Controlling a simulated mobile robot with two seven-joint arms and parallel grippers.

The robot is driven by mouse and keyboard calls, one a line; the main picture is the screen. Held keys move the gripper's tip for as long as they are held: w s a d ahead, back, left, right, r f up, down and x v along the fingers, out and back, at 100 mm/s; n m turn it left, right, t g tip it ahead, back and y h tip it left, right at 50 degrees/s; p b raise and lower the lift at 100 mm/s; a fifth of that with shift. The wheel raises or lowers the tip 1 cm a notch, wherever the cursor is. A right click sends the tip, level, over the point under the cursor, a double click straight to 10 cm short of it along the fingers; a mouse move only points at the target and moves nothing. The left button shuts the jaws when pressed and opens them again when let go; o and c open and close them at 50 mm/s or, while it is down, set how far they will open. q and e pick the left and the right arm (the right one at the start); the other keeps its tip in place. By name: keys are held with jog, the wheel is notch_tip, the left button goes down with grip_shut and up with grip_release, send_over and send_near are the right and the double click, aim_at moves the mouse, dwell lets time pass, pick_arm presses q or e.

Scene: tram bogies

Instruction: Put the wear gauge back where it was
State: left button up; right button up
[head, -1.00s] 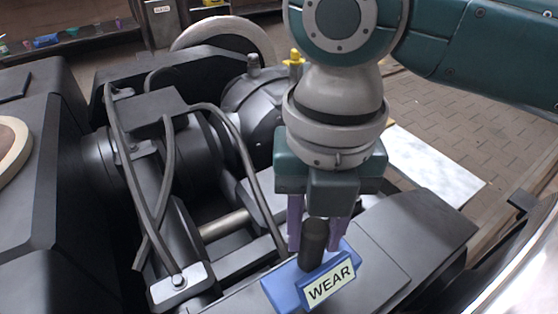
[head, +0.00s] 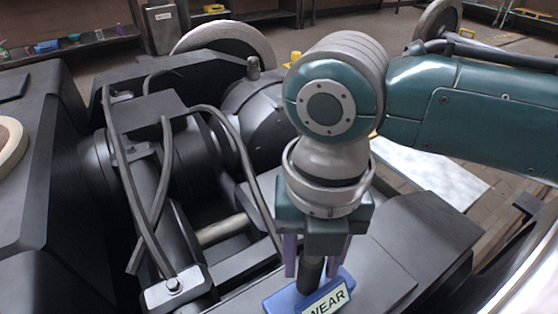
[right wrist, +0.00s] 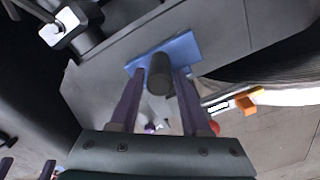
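The wear gauge (head: 285,300) is a blue block with a dark round handle and a white label reading WEAR. It is at the bottom middle of the head view, over the bogie's flat dark top. My right gripper (head: 317,268) points down with its purple fingers on either side of the handle, closed on it. The right wrist view shows the blue block (right wrist: 188,52) beyond the fingertips (right wrist: 161,78). I cannot tell whether the block touches the surface. Two purple fingers of my left gripper (right wrist: 28,168) show apart at that view's lower left corner, with nothing between them.
The dark bogie frame (head: 425,235) has bent hoses (head: 235,135) and a bolted clamp (head: 174,288) left of the gauge. A motor housing and a wheel (head: 225,40) stand behind. A pale sheet (head: 430,170) lies on the paved floor at right. Shelves line the back.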

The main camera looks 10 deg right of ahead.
jog(key=shift+o, duration=1.4)
jog(key=shift+r, duration=0.1)
notch_tip(320, 180, up, 11)
jog(key=p, duration=0.4)
jog(key=s+a+m+y, duration=0.3)
jog(key=s+a+m, duration=0.1)
jog(key=m, duration=0.2)
jog(key=s+d+f+m+t+h, duration=0.1)
jog(key=s+d+m+t, duration=0.1)
jog(key=s+d+m, duration=0.2)
jog(key=s+d+f+m+t+h, duration=0.1)
jog(key=s+d+m, duration=0.4)
jog(key=m, duration=1.6)
jog(key=d, duration=0.4)
jog(key=shift+d+f+t+h, duration=0.35)
jog(key=shift+f+t+h, duration=0.05)
